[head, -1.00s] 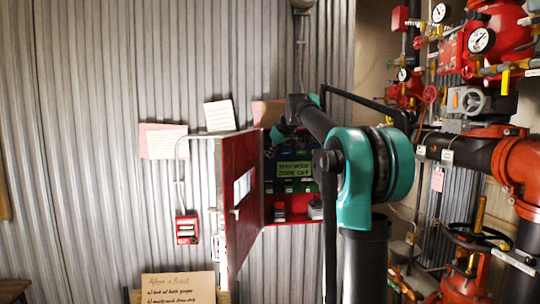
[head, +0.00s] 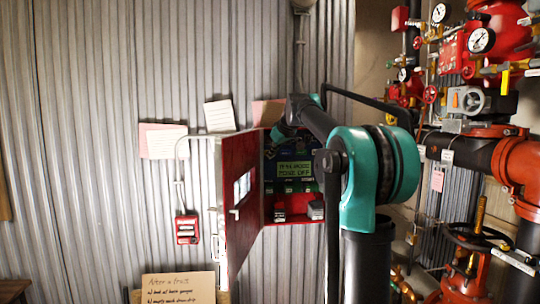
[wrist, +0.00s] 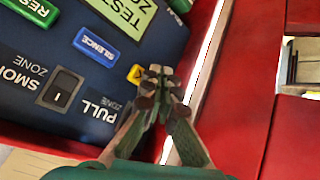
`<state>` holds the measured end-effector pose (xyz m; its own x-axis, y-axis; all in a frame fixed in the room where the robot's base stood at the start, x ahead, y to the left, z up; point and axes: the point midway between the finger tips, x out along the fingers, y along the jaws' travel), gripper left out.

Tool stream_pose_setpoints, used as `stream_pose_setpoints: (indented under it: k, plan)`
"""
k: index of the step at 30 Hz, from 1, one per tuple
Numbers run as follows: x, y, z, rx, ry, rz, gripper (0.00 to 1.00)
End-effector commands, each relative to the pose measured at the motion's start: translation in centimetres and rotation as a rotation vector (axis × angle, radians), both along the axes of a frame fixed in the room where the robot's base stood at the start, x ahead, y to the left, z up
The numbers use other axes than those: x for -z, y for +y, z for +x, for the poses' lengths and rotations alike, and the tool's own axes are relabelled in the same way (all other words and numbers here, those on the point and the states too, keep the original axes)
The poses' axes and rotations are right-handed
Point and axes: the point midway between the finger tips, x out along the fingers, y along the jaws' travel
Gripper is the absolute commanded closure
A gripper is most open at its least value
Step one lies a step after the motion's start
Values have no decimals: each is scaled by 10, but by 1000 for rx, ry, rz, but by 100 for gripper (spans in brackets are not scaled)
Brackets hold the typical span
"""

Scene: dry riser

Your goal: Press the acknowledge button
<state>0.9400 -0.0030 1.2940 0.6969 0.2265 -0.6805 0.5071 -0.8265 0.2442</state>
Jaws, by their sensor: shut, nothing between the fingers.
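The open red alarm cabinet shows in the head view, its dark blue panel carrying a lit green display (head: 294,170). In the wrist view the panel (wrist: 60,105) is close and tilted. It bears a green button (wrist: 35,10), a blue button (wrist: 95,46) marked SILENCE, and a yellow button (wrist: 134,73) partly hidden by my fingers. No label reading acknowledge is legible. My gripper (wrist: 157,72) is shut and empty, its tips overlapping the yellow button's right edge in the picture. I cannot tell whether they touch it.
The red cabinet door (head: 240,205) stands open on the left, close beside my gripper in the wrist view. A black rocker switch (wrist: 60,88) is on the panel. Red valves and pipes (head: 500,165) crowd the right. Small items lie on the cabinet's bottom ledge (head: 292,221).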

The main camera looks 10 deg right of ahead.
Motion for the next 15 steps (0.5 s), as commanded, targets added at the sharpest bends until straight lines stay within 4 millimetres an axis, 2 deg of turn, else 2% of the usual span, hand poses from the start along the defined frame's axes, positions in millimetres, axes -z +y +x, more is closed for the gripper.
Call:
stream_pose_setpoints:
  k: [15]
  plan:
    - [0, 0, -10, 0, 0, 0, 100]
